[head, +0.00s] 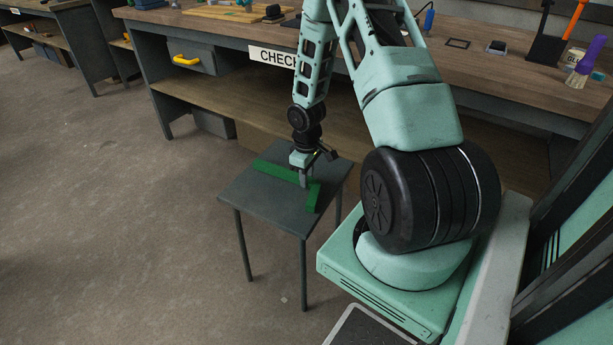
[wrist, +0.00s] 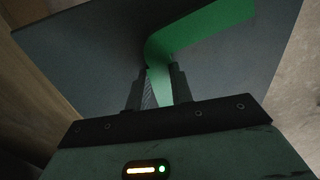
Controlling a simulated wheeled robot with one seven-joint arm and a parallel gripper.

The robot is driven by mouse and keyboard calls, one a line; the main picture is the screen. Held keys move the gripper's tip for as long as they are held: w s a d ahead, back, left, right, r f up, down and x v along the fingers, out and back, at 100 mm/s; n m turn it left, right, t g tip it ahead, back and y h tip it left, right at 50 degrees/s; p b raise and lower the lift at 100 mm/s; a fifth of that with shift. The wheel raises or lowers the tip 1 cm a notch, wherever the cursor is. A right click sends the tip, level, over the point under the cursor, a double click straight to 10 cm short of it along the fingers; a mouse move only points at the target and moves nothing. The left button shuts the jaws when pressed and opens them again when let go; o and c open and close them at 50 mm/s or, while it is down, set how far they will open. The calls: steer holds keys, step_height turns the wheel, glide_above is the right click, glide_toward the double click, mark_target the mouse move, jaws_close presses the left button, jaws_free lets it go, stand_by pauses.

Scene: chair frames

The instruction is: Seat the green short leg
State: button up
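The green piece (head: 276,171) lies on a small dark table (head: 256,199) in the head view. It forms an L, with a long bar running to the upper left and a short leg (head: 314,198) toward the front right. I cannot tell whether these are joined. My gripper (head: 303,183) points down at the table beside the corner. In the wrist view, my gripper's two fingers (wrist: 160,72) stand close together, with green showing between them. The green bends (wrist: 158,43) beyond the fingertips and runs to the upper right. Whether the fingers press on it is unclear.
A long wooden workbench (head: 225,27) with a lower shelf stands behind the small table. It carries a "CHECK" label (head: 279,57), a yellow handle (head: 186,61) and several tools. Open floor (head: 110,200) lies to the left.

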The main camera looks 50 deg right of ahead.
steer(key=shift+r, duration=0.1)
jaws_close()
steer(key=shift+r, duration=0.1)
steer(key=shift+r+p, duration=3.15)
steer(key=shift+p, duration=0.25)
steer(key=shift+r, duration=0.1)
steer(key=shift+r+p, duration=0.3)
steer(key=shift+p, duration=0.05)
step_height(320, 180, up, 29)
steer(key=p, duration=2.6)
steer(key=shift+r+p, duration=0.2)
steer(key=shift+p, duration=0.2)
